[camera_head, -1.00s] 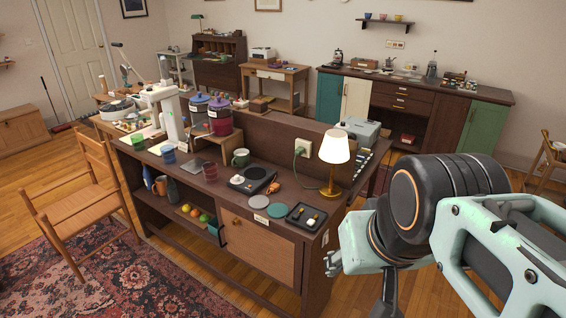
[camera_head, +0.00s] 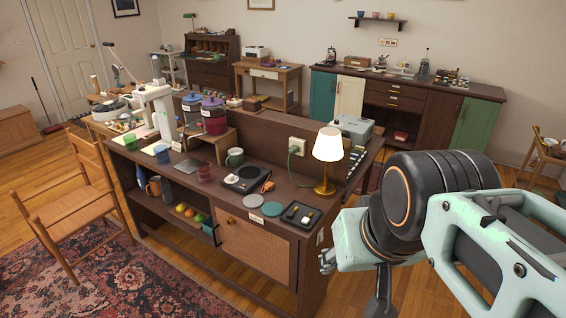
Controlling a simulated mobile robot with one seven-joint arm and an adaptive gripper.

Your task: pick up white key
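I cannot make out a white key for certain in this view. A small black tray (camera_head: 288,219) lies at the near right end of the dark wooden desk (camera_head: 213,187). It holds a few small pale and yellowish items, too small to identify. My arm fills the lower right of the view. My gripper (camera_head: 328,262) shows only in small part at the left end of the arm, beyond the desk's right end and apart from the tray. Its fingers are too small and hidden to read, and I see nothing held in it.
A lit lamp (camera_head: 327,146) stands behind the tray. A grey disc (camera_head: 253,201) and a green disc (camera_head: 272,209) lie left of it, with a black hot plate (camera_head: 245,178) further left. A wooden chair (camera_head: 80,190) stands at the left. Wood floor is free right of the desk.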

